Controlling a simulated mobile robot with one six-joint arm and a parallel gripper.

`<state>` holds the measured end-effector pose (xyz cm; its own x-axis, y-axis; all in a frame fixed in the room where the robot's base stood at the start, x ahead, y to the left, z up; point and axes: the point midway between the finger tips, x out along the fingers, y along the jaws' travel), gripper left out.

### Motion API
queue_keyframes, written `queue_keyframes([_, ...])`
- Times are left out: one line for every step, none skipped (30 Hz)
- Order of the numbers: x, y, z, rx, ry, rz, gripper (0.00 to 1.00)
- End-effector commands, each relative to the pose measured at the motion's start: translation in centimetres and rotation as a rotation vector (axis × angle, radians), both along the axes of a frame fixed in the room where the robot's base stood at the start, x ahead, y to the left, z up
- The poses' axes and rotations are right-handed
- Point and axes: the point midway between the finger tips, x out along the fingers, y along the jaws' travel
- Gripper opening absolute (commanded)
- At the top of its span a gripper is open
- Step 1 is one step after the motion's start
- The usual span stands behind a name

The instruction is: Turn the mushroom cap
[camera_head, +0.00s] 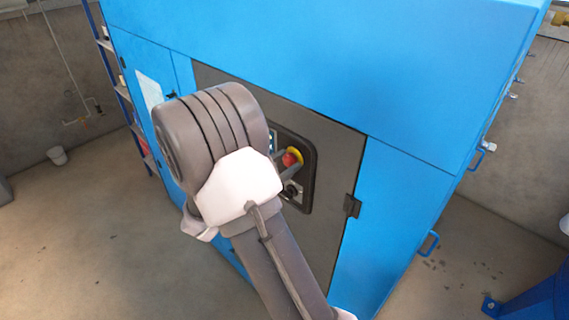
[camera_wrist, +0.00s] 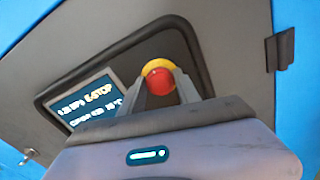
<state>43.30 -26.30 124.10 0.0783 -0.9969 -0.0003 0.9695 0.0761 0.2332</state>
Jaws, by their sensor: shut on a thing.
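The red mushroom cap (camera_wrist: 160,81) sits on a yellow collar (camera_wrist: 157,66) on the dark control panel of the blue cabinet. In the wrist view my gripper (camera_wrist: 160,84) has a finger on each side of the cap and is shut on it. In the head view the red cap (camera_head: 290,159) and the yellow collar (camera_head: 296,154) show just right of my arm, which hides part of the panel. A lit display (camera_wrist: 95,103) left of the cap in the wrist view reads "E-STOP" in part.
A dark latch (camera_head: 352,205) stands out at the grey door's right edge. The blue cabinet (camera_head: 400,60) fills the middle. Open floor (camera_head: 80,240) lies at the left.

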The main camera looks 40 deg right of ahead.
Motion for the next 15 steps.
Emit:
queue_keyframes([0.01, 0.0, -0.08, 0.001, -0.01, 0.0, 0.0])
queue_keyframes([0.0, 0.0, -0.1, 0.001, -0.019, 0.0, 0.0])
queue_keyframes([0.0, 0.0, -0.13, 0.003, -0.034, 0.0, 0.0])
queue_keyframes([0.0, 0.0, -0.16, 0.004, -0.047, 0.0, 0.0])
queue_keyframes([-0.01, 0.01, -0.18, 0.005, -0.063, 0.0, 0.0])
queue_keyframes([-0.01, 0.01, -0.22, 0.007, -0.086, 0.0, 0.0])
queue_keyframes([-0.02, 0.0, -0.26, 0.007, -0.105, 0.0, 0.0])
queue_keyframes([-0.02, 0.01, -0.29, 0.009, -0.126, 0.0, 0.0])
queue_keyframes([-0.02, 0.0, -0.32, 0.011, -0.158, 0.0, 0.0])
queue_keyframes([-0.03, 0.0, -0.34, 0.013, -0.182, 0.0, 0.0])
queue_keyframes([-0.04, 0.0, -0.36, 0.015, -0.207, 0.0, 0.0])
queue_keyframes([-0.05, 0.0, -0.41, 0.018, -0.242, 0.001, 0.0])
queue_keyframes([-0.05, 0.0, -0.42, 0.02, -0.268, 0.001, 0.0])
queue_keyframes([-0.06, 0.0, -0.43, 0.022, -0.296, 0.001, 0.0])
queue_keyframes([-0.07, -0.01, -0.45, 0.025, -0.332, 0.001, 0.0])
